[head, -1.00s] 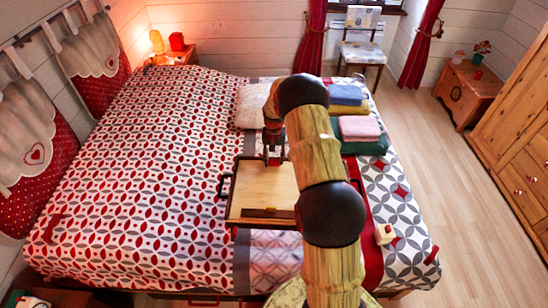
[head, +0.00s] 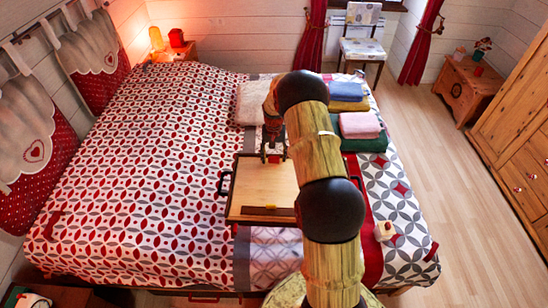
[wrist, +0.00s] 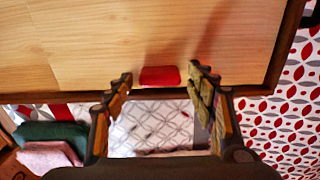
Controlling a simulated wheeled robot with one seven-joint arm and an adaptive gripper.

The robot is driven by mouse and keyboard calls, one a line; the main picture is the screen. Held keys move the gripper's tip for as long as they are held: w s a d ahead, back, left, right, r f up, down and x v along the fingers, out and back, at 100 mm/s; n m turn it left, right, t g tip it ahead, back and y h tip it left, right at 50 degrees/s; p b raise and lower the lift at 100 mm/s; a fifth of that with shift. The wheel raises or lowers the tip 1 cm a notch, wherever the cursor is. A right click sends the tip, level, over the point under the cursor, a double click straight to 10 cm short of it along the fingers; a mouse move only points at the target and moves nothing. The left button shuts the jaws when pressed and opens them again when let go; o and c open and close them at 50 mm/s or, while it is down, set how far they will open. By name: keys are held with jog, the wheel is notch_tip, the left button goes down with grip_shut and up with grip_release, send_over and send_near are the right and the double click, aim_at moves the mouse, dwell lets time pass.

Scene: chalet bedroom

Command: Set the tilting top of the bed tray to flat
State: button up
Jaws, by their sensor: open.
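The bed tray stands on the bed, with a pale wooden top (head: 262,186) and a dark frame. A dark ledge strip (head: 267,211) runs along the top's near side. I cannot tell the top's tilt surely from these views. In the wrist view the wooden top (wrist: 150,35) fills the upper part, and a red tab (wrist: 159,76) sits at its edge. My gripper (head: 274,157) is at the tray's far edge, open. In the wrist view its fingers (wrist: 160,79) stand on either side of the red tab, with gaps. My arm hides the tray's right side in the head view.
Folded towels, pink (head: 359,125) and blue (head: 342,91) among them, lie on the bed beyond and right of the tray. A pale cushion (head: 252,103) lies behind it. A small white object (head: 384,231) is at right. The bed left of the tray is clear.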

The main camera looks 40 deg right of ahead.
notch_tip(320, 180, up, 12)
dwell(0.5)
jog(key=shift+f, duration=0.15)
